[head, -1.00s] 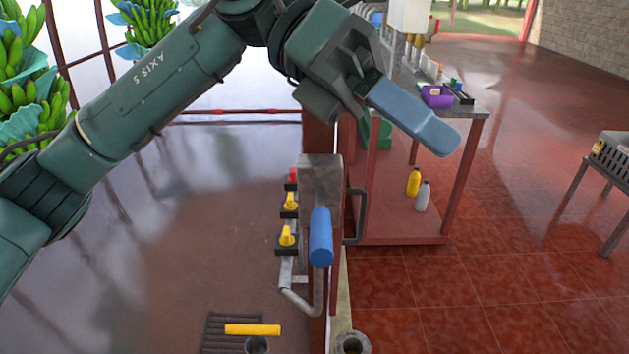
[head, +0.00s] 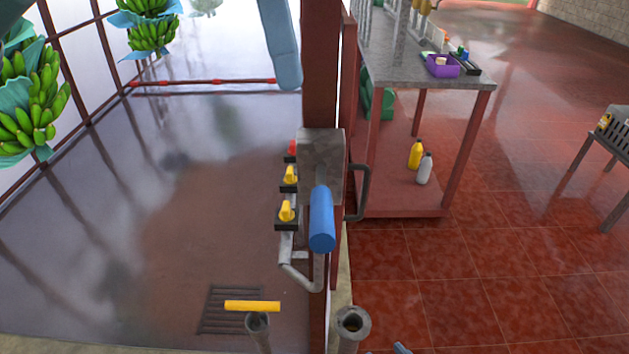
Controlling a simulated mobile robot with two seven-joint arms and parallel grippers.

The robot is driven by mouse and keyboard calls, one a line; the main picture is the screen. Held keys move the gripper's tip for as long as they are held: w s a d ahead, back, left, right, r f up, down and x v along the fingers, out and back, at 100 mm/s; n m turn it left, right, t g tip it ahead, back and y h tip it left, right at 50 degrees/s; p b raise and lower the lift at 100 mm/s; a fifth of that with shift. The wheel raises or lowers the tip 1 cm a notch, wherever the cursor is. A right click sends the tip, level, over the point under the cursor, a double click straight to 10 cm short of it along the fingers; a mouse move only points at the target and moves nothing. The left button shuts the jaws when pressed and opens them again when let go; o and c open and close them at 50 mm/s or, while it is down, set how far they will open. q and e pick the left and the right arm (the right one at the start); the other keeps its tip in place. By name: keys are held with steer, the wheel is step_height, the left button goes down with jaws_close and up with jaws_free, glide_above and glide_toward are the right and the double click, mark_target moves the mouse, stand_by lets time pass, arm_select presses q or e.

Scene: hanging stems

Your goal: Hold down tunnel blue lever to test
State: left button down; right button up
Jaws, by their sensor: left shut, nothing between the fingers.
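The blue lever (head: 321,218) is a thick blue cylinder hanging at the front of a grey metal box (head: 320,160) on a dark red post, in the lower middle of the head view. The rest of that gripper is out of frame. A small blue-grey tip at the bottom edge may be my right gripper (head: 402,348); its jaws are hidden.
Yellow knobs (head: 286,211) and a red one (head: 292,148) sit left of the box. A bent handle (head: 358,193) sticks out right. Open pipe ends (head: 352,322) stand below. A red-framed table (head: 425,72) stands right. Green banana bunches (head: 28,110) hang left.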

mark_target(322, 213)
arm_select(q)
steer(key=x, duration=1.2)
steer(key=shift+f, duration=0.25)
steer(key=shift+f, duration=0.1)
